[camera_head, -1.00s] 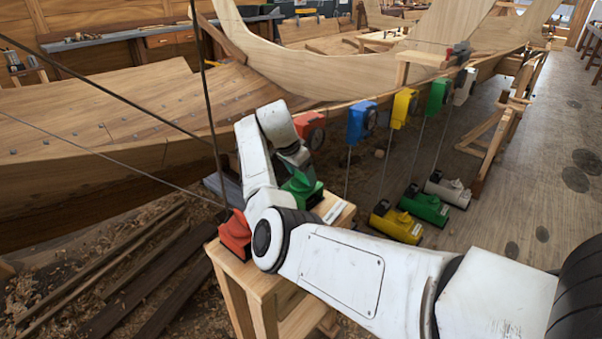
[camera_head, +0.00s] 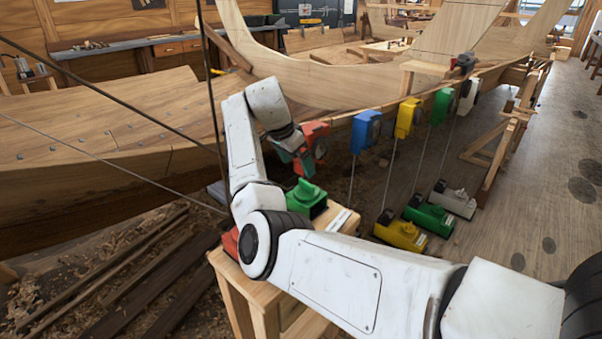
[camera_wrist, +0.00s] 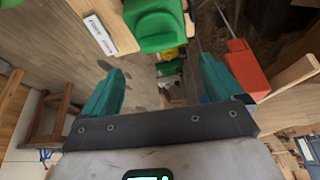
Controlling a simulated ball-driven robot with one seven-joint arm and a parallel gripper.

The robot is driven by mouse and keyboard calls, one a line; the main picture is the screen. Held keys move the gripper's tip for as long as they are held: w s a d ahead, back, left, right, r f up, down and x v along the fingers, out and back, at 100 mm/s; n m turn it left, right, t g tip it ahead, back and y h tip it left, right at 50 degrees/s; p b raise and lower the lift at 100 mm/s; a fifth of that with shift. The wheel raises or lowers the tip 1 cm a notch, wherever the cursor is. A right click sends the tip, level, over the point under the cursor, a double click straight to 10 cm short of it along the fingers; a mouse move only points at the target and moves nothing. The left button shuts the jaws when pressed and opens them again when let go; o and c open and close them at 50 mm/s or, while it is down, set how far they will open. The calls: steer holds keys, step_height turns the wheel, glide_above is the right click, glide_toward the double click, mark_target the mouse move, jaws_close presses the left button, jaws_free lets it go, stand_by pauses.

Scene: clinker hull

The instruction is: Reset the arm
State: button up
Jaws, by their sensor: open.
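My arm rises over a wooden stool (camera_head: 230,275) in the head view. My gripper (camera_head: 300,165) is raised above the stool, near the hull, in front of the red device hanging there. In the wrist view the two teal fingers of my gripper (camera_wrist: 160,90) are spread wide with nothing between them. A green tool (camera_head: 307,197) stands on the stool below the gripper; it also shows in the wrist view (camera_wrist: 155,25), beyond the fingers. A red tool (camera_head: 230,242) on the stool is partly hidden behind my arm. The red hanging device (camera_head: 318,132) shows beside the right finger in the wrist view (camera_wrist: 246,68).
Blue (camera_head: 365,131), yellow (camera_head: 407,117), green (camera_head: 441,105) and white (camera_head: 469,95) devices hang along the hull's edge (camera_head: 340,112). Yellow (camera_head: 400,233), green (camera_head: 429,214) and grey (camera_head: 454,199) tools stand on the floor below. Thin cables cross the left side. Open floor lies right.

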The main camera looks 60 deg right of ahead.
steer(key=shift+v, duration=1)
